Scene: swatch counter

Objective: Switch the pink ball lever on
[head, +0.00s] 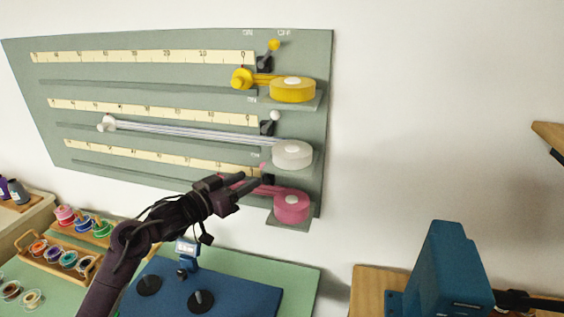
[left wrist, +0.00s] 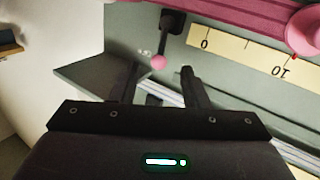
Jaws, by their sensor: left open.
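The pink ball lever (head: 263,167) is on the lowest row of the grey-green wall board (head: 200,140), above the pink ribbon roll (head: 291,206). In the left wrist view its pink ball (left wrist: 159,62) sits at the end of a thin dark stem from a black base (left wrist: 172,22). My left gripper (head: 252,180) is open close to this lever and partly covers it in the head view. In the left wrist view the gripper (left wrist: 158,80) has its fingers spread, with the ball just beyond the gap between the tips. Contact is not visible. My right gripper is not in view.
Above are the yellow ball lever (head: 274,45) and white ball lever (head: 274,116), with yellow (head: 292,90) and white (head: 292,155) rolls. A blue scale-like device (head: 230,290) lies below. Spool racks (head: 65,258) stand left, a blue machine (head: 440,270) right.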

